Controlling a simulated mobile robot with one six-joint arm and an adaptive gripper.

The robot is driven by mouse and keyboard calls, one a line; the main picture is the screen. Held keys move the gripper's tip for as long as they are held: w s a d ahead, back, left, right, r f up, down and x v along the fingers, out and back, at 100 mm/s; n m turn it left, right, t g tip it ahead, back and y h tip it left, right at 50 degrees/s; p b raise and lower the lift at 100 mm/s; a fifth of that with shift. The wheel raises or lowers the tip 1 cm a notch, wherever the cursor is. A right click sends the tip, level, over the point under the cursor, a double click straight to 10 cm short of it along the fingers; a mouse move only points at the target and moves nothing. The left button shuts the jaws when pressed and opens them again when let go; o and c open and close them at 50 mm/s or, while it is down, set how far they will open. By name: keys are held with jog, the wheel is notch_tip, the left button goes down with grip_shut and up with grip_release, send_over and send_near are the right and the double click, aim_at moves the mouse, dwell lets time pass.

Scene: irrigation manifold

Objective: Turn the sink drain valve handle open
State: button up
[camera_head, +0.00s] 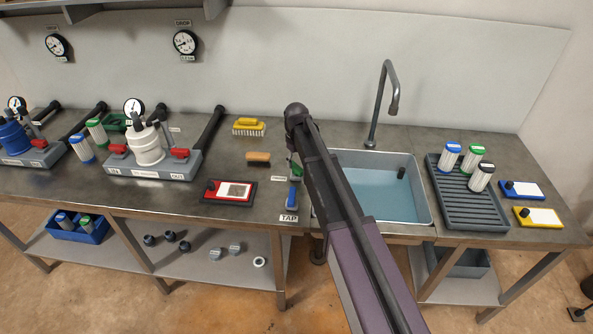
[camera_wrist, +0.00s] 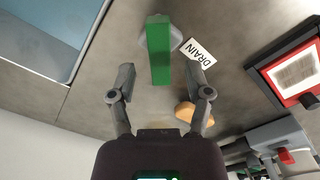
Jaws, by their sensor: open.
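The green drain valve handle (camera_wrist: 159,52) stands out in the wrist view, its long bar running up and down the picture from a grey base beside a DRAIN label (camera_wrist: 198,52). In the head view only a small green part of the handle (camera_head: 294,168) shows beside my arm. My gripper (camera_wrist: 160,78) is open, with one finger on each side of the handle's near end. I see no clear contact. The sink (camera_head: 373,188) is right of the handle and holds blue water.
A blue tap handle (camera_head: 294,195) with a TAP label (camera_head: 289,218) is just in front of the drain handle. A tall faucet (camera_head: 382,100) rises behind the sink.

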jog(key=shift+f+b, duration=0.85)
jog(key=shift+f, duration=0.3)
grip_shut()
